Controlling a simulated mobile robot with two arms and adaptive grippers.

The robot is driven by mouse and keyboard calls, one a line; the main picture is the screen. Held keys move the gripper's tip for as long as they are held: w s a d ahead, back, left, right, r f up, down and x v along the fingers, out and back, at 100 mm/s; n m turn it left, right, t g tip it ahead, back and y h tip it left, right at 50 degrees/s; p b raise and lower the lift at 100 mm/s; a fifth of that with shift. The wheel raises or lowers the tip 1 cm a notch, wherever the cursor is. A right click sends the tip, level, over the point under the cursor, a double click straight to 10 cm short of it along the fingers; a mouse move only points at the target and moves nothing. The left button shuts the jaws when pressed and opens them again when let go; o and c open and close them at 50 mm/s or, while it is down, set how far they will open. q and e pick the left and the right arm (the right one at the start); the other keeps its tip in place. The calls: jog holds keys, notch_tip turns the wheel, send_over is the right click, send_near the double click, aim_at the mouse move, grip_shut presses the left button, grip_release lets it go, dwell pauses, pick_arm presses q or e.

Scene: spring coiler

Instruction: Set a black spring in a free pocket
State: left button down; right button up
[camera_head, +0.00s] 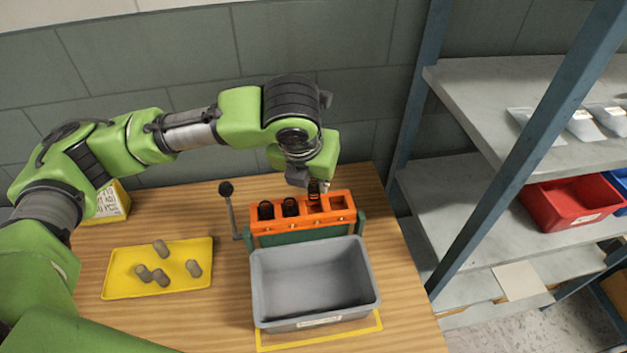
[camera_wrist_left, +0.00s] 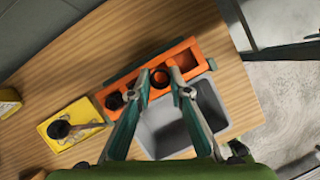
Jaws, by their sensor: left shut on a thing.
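An orange block (camera_head: 342,222) with a row of pockets stands on a green stand; it also shows in the left wrist view (camera_wrist_left: 188,45). Black springs stand upright in its two left pockets, one at the far left (camera_head: 265,210) and one beside it (camera_head: 290,206). My left gripper (camera_head: 312,183) points down over the third pocket, shut on a black spring (camera_head: 314,190). The held spring is upright at that pocket; how deep it sits is unclear. The right-end pocket (camera_head: 338,202) looks empty. In the wrist view, my left fingers (camera_wrist_left: 161,84) close around the held spring (camera_wrist_left: 160,77). My right gripper is out of view.
A grey bin (camera_head: 312,280) stands directly in front of the block. A black-knobbed lever (camera_head: 228,205) rises at its left. A yellow tray (camera_head: 125,270) with several grey cylinders lies at left. Shelving (camera_head: 470,200) with a red bin (camera_head: 570,203) stands at right.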

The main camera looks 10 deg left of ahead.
aim_at(312, 193)
pick_arm(q)
jog(key=shift+f+b, duration=0.35)
jog(key=shift+f, duration=0.15)
jog(key=shift+s+f+b, duration=0.1)
jog(key=shift+f+b, duration=0.5)
jog(key=shift+b, duration=0.05)
jog(key=shift+f, duration=1.05)
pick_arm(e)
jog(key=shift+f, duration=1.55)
pick_arm(q)
jog(key=c, duration=1.8)
grip_release()
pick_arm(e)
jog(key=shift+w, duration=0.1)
